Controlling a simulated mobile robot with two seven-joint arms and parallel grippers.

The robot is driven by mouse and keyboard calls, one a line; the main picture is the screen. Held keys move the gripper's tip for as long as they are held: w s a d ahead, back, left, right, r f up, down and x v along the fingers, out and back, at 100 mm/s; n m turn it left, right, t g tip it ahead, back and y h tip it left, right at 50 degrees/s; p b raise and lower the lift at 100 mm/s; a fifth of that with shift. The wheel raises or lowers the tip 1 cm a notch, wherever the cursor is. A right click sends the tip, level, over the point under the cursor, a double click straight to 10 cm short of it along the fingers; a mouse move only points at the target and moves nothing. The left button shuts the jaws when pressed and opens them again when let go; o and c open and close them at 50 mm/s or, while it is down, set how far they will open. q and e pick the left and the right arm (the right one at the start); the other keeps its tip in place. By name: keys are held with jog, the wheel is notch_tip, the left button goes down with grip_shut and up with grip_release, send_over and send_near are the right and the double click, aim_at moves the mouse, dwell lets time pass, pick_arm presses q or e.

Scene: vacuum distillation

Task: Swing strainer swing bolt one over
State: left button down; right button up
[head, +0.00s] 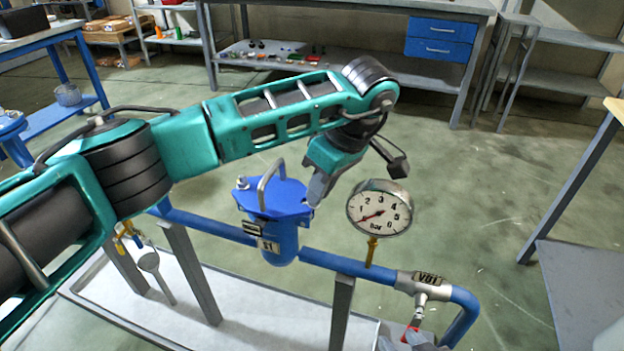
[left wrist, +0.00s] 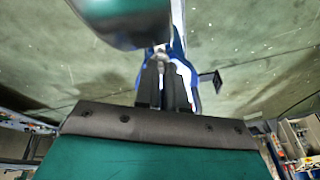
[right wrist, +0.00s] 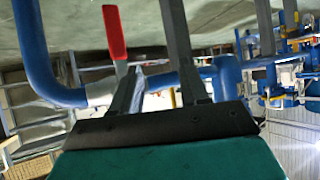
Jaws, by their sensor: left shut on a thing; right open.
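The blue strainer (head: 281,238) stands in the blue pipe line, its round lid (head: 275,197) on top with a grey bail handle. A silver swing bolt (head: 242,184) shows at the lid's left edge. My left gripper (head: 317,190) reaches down to the lid's right edge and is shut on a swing bolt there, mostly hidden by the fingers. In the left wrist view its fingers (left wrist: 166,85) are close together against the blue strainer (left wrist: 181,50). My right gripper (right wrist: 160,90) is open near the red valve handle (right wrist: 114,32); the head view shows only a bit of it.
A pressure gauge (head: 379,212) stands close to the right of the strainer and my left gripper. Valve V01 (head: 420,284) sits further right on the pipe. A grey tray (head: 255,300) lies below. A workbench (head: 350,70) stands behind across open floor.

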pick_arm(q)
jog(key=shift+s+d+f+y, duration=0.1)
jog(key=shift+d+y, duration=0.15)
jog(key=shift+y, duration=0.05)
jog(key=c, duration=1.2)
grip_release()
jog(key=p+v, duration=0.2)
jog(key=v, duration=1.1)
jog(key=shift+s+p, duration=0.1)
jog(key=shift+p, duration=0.2)
